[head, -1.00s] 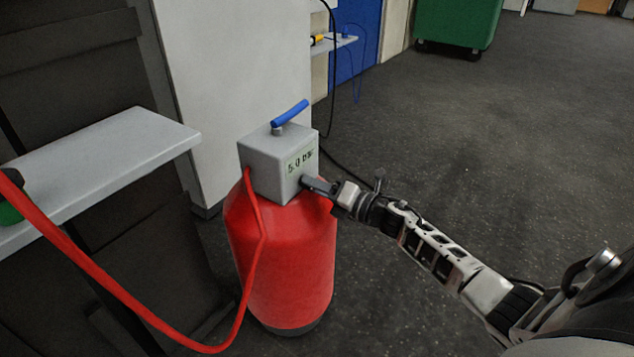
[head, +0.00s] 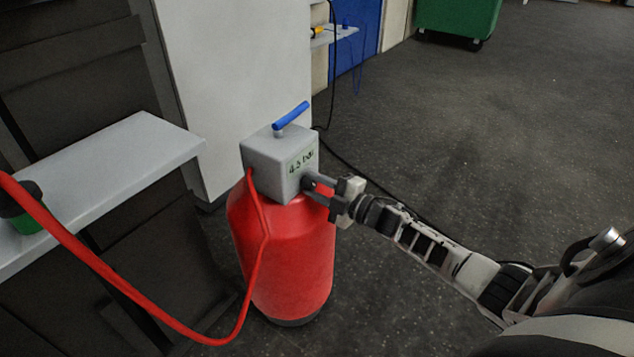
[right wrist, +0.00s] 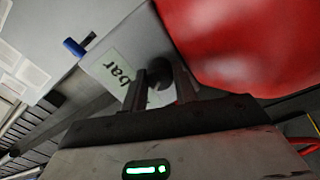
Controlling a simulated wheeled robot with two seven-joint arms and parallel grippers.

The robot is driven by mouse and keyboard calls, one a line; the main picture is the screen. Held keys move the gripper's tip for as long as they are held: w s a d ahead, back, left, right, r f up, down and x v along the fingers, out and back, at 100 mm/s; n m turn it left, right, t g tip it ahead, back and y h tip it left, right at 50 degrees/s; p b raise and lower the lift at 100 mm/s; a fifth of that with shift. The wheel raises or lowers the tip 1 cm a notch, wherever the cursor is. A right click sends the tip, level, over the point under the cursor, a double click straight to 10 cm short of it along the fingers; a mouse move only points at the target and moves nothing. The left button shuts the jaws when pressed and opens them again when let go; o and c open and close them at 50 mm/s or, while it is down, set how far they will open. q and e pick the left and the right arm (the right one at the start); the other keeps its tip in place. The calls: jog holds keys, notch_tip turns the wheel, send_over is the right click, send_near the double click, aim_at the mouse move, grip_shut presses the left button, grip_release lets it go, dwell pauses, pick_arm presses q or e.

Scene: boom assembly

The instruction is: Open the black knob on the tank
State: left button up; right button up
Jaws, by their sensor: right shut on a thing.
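The red tank (head: 285,255) stands upright on the floor with a grey box (head: 272,150) on top. The box carries a blue lever (head: 291,115) and a green-lettered readout (head: 301,161) of about 4.5 bar, its last digit blurred. The black knob (right wrist: 160,69) is on the readout face, low down, and is mostly hidden by my gripper in the head view. My right gripper (head: 311,186) is shut on the knob, one finger on each side of it. The right wrist view shows the dark fingers around the knob. My left gripper is not in view.
A red hose (head: 110,275) loops from the box towards the left. A grey shelf (head: 110,175) juts out left of the tank, and a white panel (head: 235,80) stands behind it. The floor (head: 460,140) to the right is open, with a green bin (head: 457,18) far back.

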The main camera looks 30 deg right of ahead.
jog(key=shift+m+p, duration=0.3)
jog(key=shift+m, duration=0.6)
jog(key=m, duration=0.2)
jog(key=shift+m+p, duration=0.4)
jog(key=m, duration=0.2)
jog(key=shift+m+p, duration=0.35)
jog(key=shift+m, duration=0.95)
jog(key=shift+m+p, duration=0.35)
jog(key=shift+m, duration=0.75)
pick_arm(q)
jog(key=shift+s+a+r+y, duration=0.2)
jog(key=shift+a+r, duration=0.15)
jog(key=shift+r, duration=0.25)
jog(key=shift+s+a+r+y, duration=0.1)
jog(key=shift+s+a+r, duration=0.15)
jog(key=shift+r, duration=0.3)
pick_arm(e)
jog(key=shift+m, duration=0.7)
jog(key=shift+s, duration=0.1)
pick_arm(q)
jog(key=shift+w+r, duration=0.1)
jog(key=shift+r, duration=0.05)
pick_arm(e)
jog(key=o, duration=1)
jog(key=shift+c, duration=0.2)
